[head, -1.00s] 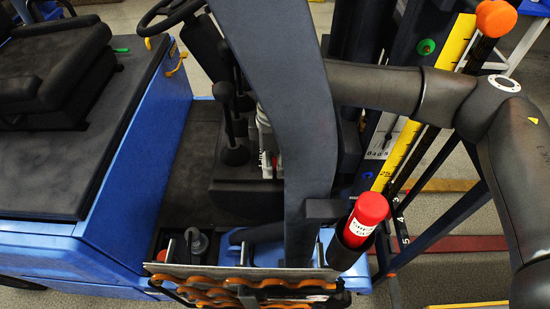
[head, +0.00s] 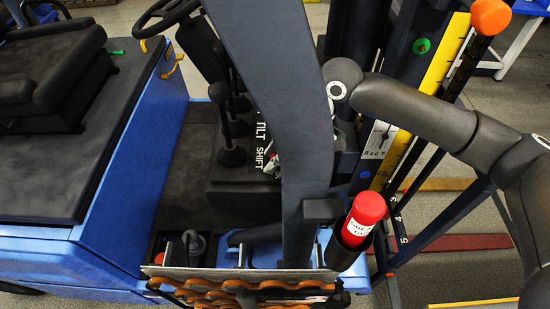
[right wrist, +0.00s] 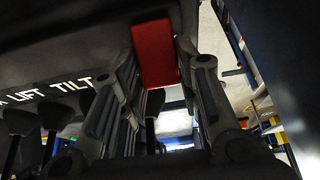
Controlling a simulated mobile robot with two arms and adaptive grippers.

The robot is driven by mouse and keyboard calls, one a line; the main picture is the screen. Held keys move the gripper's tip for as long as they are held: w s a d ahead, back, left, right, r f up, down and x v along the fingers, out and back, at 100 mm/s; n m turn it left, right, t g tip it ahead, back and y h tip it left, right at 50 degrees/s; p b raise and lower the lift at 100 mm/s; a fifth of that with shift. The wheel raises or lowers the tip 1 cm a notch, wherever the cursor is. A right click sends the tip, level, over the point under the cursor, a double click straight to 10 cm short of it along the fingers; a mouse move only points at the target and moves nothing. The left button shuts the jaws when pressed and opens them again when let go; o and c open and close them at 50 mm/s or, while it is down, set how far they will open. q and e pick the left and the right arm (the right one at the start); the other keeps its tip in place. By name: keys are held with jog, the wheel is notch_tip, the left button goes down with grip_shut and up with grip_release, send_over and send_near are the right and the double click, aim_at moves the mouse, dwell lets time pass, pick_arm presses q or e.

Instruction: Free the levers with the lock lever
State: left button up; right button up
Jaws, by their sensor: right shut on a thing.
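The red lock lever (right wrist: 157,55) stands between the two fingers of my right gripper (right wrist: 157,72) in the right wrist view, and the gripper is shut on it. In the head view a dark post hides most of my right gripper (head: 272,166), just right of the SHIFT label. Black-knobbed levers (head: 232,156) stand on the dark console (head: 222,190) left of the post. Several knobs (right wrist: 52,112) also hang in the right wrist view below the LIFT and TILT labels. My left gripper is not in view.
The dark post (head: 275,90) crosses the head view in front of the console. A steering wheel (head: 165,14) is behind the levers, and a seat (head: 45,70) is at left. A red cylinder (head: 363,218) sits in a holder right of the post. Orange rings (head: 225,297) line the front edge.

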jog(key=shift+d+y+b, duration=0.45)
jog(key=shift+y, duration=0.55)
jog(key=d+y+b, duration=0.1)
jog(key=y+b, duration=0.2)
jog(key=b, duration=0.1)
jog(key=d+y+b, duration=0.1)
jog(key=y+b, duration=0.1)
jog(key=b, duration=0.3)
jog(key=shift+d+f+y, duration=0.1)
jog(key=shift+d+y, duration=0.05)
jog(key=shift+y, duration=0.25)
jog(key=shift+d+r+y+b, duration=0.25)
jog(key=shift+y+b, duration=0.45)
jog(key=shift+b, duration=0.45)
jog(key=o, duration=1)
notch_tip(320, 180, up, 10)
